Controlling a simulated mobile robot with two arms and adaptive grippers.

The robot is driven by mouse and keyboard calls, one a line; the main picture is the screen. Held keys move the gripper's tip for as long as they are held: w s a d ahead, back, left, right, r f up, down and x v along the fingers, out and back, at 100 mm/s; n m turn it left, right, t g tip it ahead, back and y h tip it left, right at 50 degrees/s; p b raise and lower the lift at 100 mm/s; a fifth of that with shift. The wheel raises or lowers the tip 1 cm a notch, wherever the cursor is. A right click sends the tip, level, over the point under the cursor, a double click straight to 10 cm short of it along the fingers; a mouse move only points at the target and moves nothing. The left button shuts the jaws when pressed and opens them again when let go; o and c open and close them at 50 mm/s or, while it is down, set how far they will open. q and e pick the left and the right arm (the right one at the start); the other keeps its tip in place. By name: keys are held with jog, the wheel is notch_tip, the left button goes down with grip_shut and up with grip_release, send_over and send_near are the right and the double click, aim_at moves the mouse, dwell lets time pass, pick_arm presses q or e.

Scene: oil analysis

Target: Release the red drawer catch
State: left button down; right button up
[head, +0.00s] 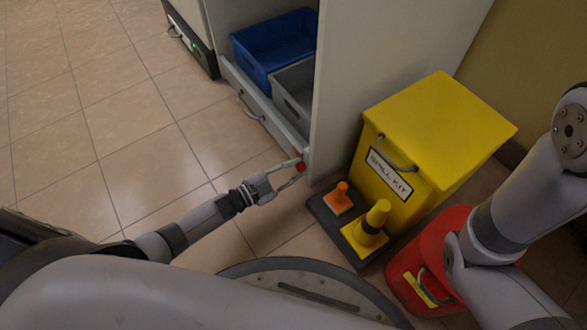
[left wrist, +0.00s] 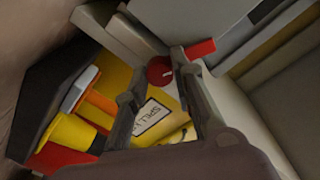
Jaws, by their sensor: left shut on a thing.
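The red drawer catch (head: 300,164) is a small red part at the near right end of the grey drawer front (head: 275,122). My left gripper (head: 291,172) is at this end, with its fingers closed on the catch. In the left wrist view, a round red knob with a white mark (left wrist: 160,71) shows between the fingers of the left gripper (left wrist: 163,75). A flat red piece (left wrist: 200,48) shows by the right fingertip. The fingers hide part of the catch. My right gripper is out of view.
The drawer has a curved handle (head: 250,108). A blue bin (head: 272,45) and a grey bin (head: 292,95) sit behind its front. A yellow spill kit box (head: 440,120), a dark tray with cones (head: 330,218) and a red container (head: 405,280) stand at right. The left floor is clear.

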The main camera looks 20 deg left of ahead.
pick_arm(q)
jog(key=m, duration=0.9)
jog(key=shift+s+b, duration=0.1)
jog(key=shift+b, duration=0.2)
jog(key=m, duration=0.3)
jog(key=shift+m+y+b, duration=0.3)
jog(key=shift+m+b, duration=0.1)
jog(key=shift+m, duration=0.3)
jog(key=c, duration=1.3)
grip_release()
jog(key=shift+c, duration=0.2)
